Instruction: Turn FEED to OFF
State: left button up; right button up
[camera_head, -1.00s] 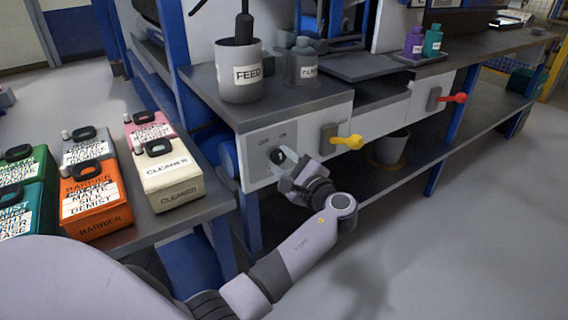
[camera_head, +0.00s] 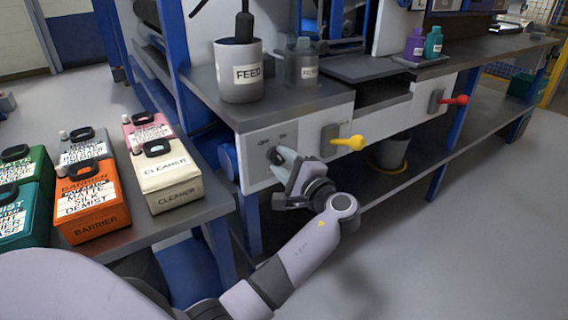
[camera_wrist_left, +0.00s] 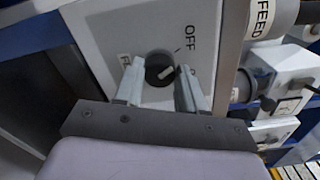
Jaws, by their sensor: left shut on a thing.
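The FEED pot (camera_head: 238,72) is a grey cup with a white FEED label, standing on the bench top. Below it, the grey switch panel (camera_head: 256,172) on the bench front has a dark round knob (camera_head: 273,153) and OFF and ON labels. In the left wrist view the knob (camera_wrist_left: 158,66) has a pale pointer, and OFF is printed beside it; another label is partly hidden by a finger. My left gripper (camera_wrist_left: 160,80) is shut on the knob, one finger on each side. It also shows in the head view (camera_head: 284,160). My right gripper is out of view.
A yellow lever (camera_head: 347,142) sits right of the panel, close to my left wrist, and a red lever (camera_head: 453,100) farther right. A side table at left holds several bottles, including the CLEANER bottle (camera_head: 170,182). The floor at right is clear.

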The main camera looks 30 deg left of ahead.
pick_arm(q)
jog(key=o, duration=1.1)
jog(key=shift+c, duration=0.2)
jog(key=p+v, duration=0.1)
jog(key=v, duration=0.6)
jog(key=shift+s+d, duration=0.1)
jog(key=shift+d, duration=0.1)
